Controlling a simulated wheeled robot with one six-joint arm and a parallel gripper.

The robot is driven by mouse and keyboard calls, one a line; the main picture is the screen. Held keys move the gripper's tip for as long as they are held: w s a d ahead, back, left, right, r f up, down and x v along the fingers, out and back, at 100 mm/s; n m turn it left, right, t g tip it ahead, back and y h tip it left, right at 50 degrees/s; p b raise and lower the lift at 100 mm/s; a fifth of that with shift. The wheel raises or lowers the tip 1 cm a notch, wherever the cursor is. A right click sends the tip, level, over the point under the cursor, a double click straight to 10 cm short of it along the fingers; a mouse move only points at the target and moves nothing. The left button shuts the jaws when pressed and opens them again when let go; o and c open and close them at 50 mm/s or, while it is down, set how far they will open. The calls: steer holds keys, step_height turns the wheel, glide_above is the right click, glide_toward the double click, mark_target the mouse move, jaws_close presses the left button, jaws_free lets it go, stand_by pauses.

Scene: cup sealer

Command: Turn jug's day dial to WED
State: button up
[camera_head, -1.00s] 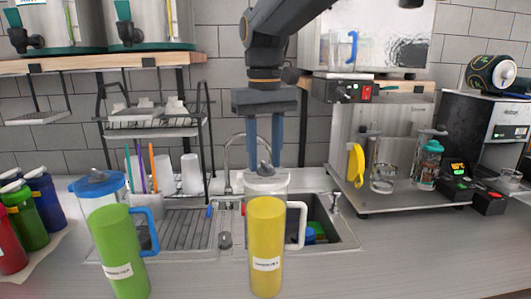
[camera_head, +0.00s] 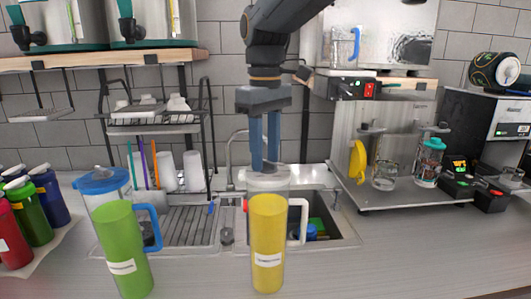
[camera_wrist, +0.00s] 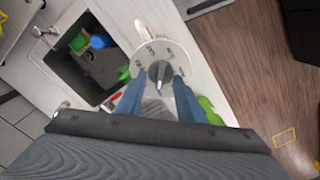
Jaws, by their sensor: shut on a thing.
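A jug with a white lid (camera_head: 268,179) and white handle (camera_head: 300,222) stands at the front edge of the sink, its body mostly hidden behind a yellow cylinder. Its round lid (camera_wrist: 140,45) shows in the wrist view, with day marks around a grey dial knob (camera_wrist: 160,73). The marks are too small and tilted to read surely. My gripper (camera_head: 265,164) points straight down over the lid. Its two blue fingers (camera_wrist: 160,86) are shut on the dial knob, one on each side. In the head view the knob is hidden by the fingers.
The yellow cylinder (camera_head: 267,245) stands right in front of the jug, a green cylinder (camera_head: 122,250) to the left. A blue-lidded jug (camera_head: 101,183) stands behind the green one. The sink (camera_head: 325,228) lies behind, a drying rack (camera_head: 155,130) back left. The right front counter is clear.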

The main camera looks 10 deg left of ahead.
mark_target(265, 160)
steer(key=o, duration=1)
steer(key=shift+o, duration=0.2)
step_height(265, 160, up, 8)
steer(key=b, duration=0.2)
steer(key=shift+f+b, duration=0.1)
steer(key=shift+b, duration=0.25)
